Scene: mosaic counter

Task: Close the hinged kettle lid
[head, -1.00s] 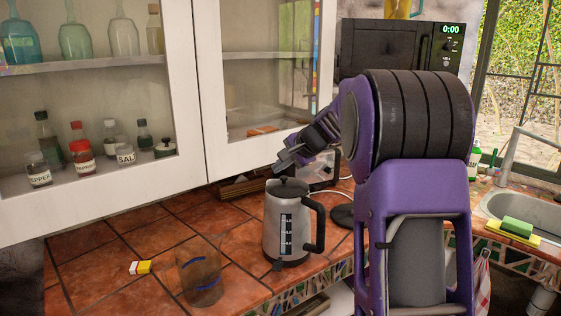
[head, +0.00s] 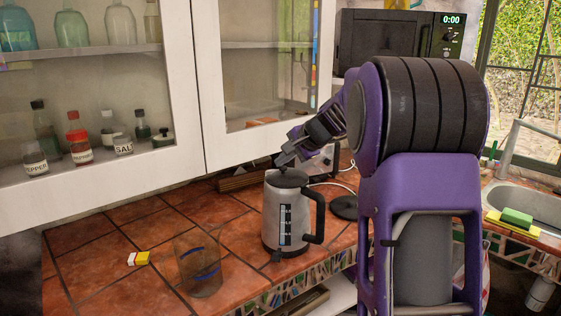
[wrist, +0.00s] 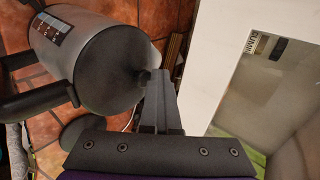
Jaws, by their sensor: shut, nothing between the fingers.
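The kettle (head: 271,216) stands upright on the tiled counter, grey with a dark handle (head: 319,218) on its right and a level window on its side. Its dark lid (head: 288,179) lies across the top and looks down on the rim; a small gap cannot be ruled out. In the wrist view the lid (wrist: 108,72) is a dark disc covering the kettle's top. My gripper (head: 281,160) is shut and empty, just above the lid's back edge. Its fingers also show in the wrist view (wrist: 157,80), beside the disc's edge; contact cannot be told.
A clear glass (head: 199,268) with blue marks stands left of the kettle, near a small yellow-and-white block (head: 138,258). The glass-door cabinet (head: 200,160) hangs close behind and left of my gripper. The microwave (head: 385,45) is behind my arm; the sink (head: 525,206) is at right.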

